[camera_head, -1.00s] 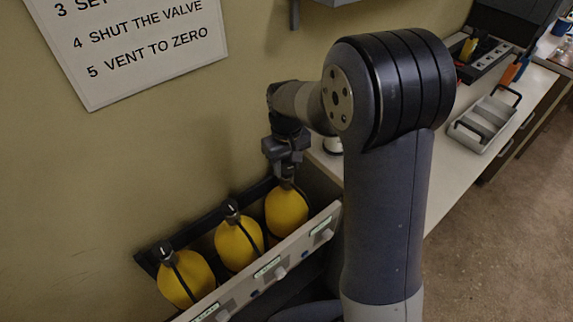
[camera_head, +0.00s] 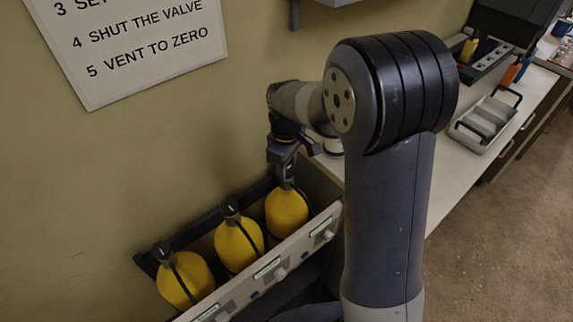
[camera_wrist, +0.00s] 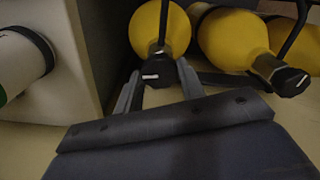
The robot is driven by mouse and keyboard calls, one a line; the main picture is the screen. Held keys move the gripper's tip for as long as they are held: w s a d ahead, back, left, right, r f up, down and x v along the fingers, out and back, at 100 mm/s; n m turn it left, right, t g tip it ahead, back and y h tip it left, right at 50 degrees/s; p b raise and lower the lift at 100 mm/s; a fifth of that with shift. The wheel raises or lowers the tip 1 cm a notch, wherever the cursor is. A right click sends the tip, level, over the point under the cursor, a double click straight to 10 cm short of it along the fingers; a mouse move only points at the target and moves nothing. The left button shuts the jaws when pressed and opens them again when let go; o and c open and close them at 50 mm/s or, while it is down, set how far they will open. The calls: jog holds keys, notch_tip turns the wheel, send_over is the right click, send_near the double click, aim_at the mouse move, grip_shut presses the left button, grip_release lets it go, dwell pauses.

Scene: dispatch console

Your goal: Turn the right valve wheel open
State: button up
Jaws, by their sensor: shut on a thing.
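Three yellow cylinders stand in a rack, each topped by a dark valve wheel. My gripper (camera_head: 287,180) is at the top of the right cylinder (camera_head: 287,211), pointing down. In the wrist view this cylinder (camera_wrist: 150,25) is the leftmost one. Its valve wheel (camera_wrist: 157,71), dark with a white mark, sits between my fingers (camera_wrist: 159,84), which are shut on it. In the head view my gripper mostly hides this wheel. The middle valve wheel (camera_head: 231,207) and the left valve wheel (camera_head: 162,250) stand free.
A pale panel (camera_head: 293,245) with knobs and labels runs along the front of the rack. The wall with a sign (camera_head: 140,45) is close behind. A counter (camera_head: 450,185) with a grey tray (camera_head: 485,124) lies to the right.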

dwell(0.3)
jog(key=o, duration=1)
notch_tip(320, 180, up, 11)
jog(key=shift+f+b, duration=0.1)
jog(key=shift+b, duration=0.25)
notch_tip(320, 180, down, 11)
jog(key=shift+r+p, duration=0.1)
jog(key=shift+p, duration=0.25)
jog(key=shift+r, duration=0.1)
